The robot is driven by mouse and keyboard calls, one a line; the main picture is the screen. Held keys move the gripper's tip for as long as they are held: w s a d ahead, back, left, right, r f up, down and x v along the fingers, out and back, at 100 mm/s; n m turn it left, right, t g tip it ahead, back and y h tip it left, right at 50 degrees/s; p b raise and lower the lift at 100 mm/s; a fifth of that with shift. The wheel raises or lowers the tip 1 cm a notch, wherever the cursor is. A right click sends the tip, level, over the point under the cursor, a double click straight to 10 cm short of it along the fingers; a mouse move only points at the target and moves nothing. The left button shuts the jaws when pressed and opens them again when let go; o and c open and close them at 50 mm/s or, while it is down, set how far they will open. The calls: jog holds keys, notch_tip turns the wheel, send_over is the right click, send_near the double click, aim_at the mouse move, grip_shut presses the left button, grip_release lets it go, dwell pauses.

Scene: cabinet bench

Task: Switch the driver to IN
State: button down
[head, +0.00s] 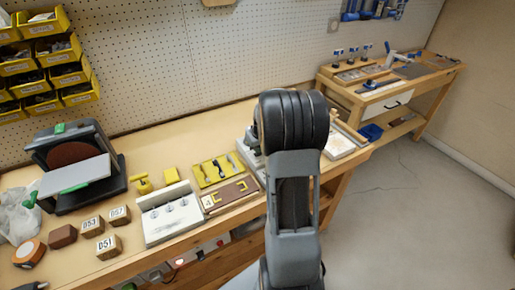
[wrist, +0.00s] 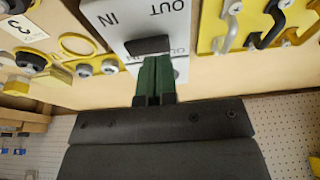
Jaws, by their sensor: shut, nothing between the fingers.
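In the wrist view the driver is a pale grey panel (wrist: 119,39) with the words IN and OUT printed upside down. A black switch piece (wrist: 148,45) sits on it below the lettering; I cannot tell which setting it is at. My gripper (wrist: 156,62) has green fingers that are shut together and empty. Their tips are right at the near edge of the black piece; I cannot tell whether they touch it. The fingers hide part of the panel and more lettering. In the head view my arm hides the gripper and I cannot make out the driver.
A yellow board with hooks (wrist: 222,44) lies close right of the panel in the wrist view. Yellow parts with round knobs (wrist: 32,60) are close on the left. In the head view a white box with knobs (head: 168,219) and wooden blocks (head: 92,226) stand on the bench.

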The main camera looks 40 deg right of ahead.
jog(key=shift+f, duration=0.35)
jog(key=shift+a+f+b, duration=0.1)
jog(key=shift+f+b, duration=0.4)
jog(key=shift+b, duration=0.05)
jog(key=shift+r, duration=0.15)
jog(key=shift+s+d+r, duration=0.1)
jog(key=shift+d+r, duration=0.05)
jog(key=shift+d, duration=0.6)
